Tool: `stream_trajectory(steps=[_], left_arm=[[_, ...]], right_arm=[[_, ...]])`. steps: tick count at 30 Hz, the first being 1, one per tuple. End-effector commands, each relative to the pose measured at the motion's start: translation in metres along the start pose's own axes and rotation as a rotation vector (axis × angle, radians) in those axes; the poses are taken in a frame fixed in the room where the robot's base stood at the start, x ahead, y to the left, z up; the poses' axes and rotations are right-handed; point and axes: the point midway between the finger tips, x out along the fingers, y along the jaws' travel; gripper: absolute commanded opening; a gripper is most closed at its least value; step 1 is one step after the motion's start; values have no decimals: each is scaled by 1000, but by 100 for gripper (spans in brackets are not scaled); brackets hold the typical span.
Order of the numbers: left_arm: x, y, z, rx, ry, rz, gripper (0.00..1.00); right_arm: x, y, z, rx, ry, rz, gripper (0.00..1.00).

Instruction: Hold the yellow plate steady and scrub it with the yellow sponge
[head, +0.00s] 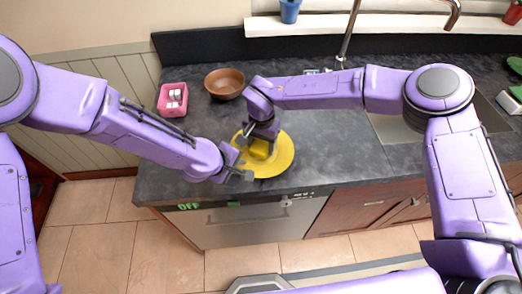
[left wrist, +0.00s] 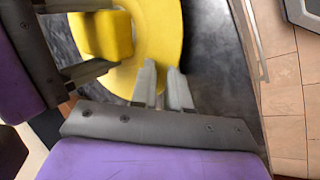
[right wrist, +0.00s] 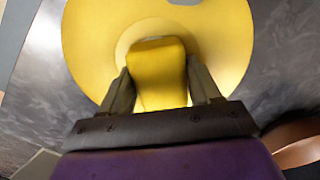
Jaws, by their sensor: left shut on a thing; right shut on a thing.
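The yellow plate (head: 280,157) lies on the dark counter near its front edge. My left gripper (head: 244,172) is at the plate's left front rim. In the left wrist view its fingers (left wrist: 162,82) are close together on the rim of the plate (left wrist: 160,35). My right gripper (head: 262,145) is over the middle of the plate, pointing down. In the right wrist view its fingers (right wrist: 160,88) are shut on the sides of the yellow sponge (right wrist: 158,75). The sponge is over the plate's centre; I cannot tell whether it touches the plate.
A brown bowl (head: 225,83) and a pink holder (head: 172,99) with white items stand behind to the left. A sink (head: 395,127) with a tap (head: 345,40) is to the right. A dishwasher front (head: 255,225) is below the counter edge. The counter right of the plate is clear.

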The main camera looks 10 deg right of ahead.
Motion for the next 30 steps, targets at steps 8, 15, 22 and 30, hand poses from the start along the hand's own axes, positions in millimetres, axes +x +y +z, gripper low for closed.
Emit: stream_trajectory(steps=[8, 15, 22, 30], left_arm=[[0, -1, 0, 1, -1, -3, 0], [1, -2, 0, 1, -1, -3, 0], [1, -2, 0, 1, -1, -3, 0], [0, -2, 0, 0, -1, -4, 0]], right_arm=[[-13, 0, -1, 0, 3, -3, 38], [-41, 0, 0, 1, 1, -2, 38], [-60, 0, 0, 0, 1, -1, 38], [-61, 23, -14, 2, 0, -1, 38]])
